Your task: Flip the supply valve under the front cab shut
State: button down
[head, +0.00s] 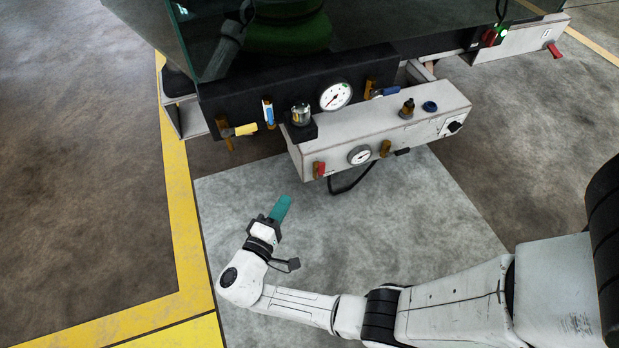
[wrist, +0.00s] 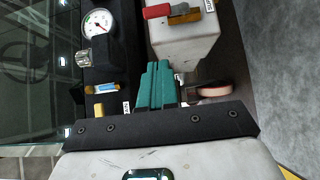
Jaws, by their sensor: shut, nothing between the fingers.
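The front cab (head: 300,45) is dark glass with a black panel along its lower edge. Several small lever valves sit on and below it: a yellow-handled valve (head: 245,129), a blue-and-white valve (head: 268,113), a blue-handled valve (head: 385,91), and a red-handled valve (head: 319,170) on the white box. I cannot tell from the labels which is the supply valve. The red handle (wrist: 157,12) and the blue valve (wrist: 106,88) also show in the wrist view. My gripper (head: 284,203), with teal fingers (wrist: 157,80), is shut and empty, below and left of the white box, touching no valve.
The white box (head: 410,125) juts out under the cab, with a gauge (head: 360,155), knobs and a black looped hose (head: 350,182). Another red handle (head: 552,49) is at the far right. Yellow floor lines (head: 178,210) run at left. Grey floor around my gripper is clear.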

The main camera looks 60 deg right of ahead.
aim_at(321, 172)
jog(key=d+b, duration=0.2)
jog(key=d, duration=0.8)
jog(key=shift+s+d, duration=0.4)
jog(key=shift+s+r, duration=0.1)
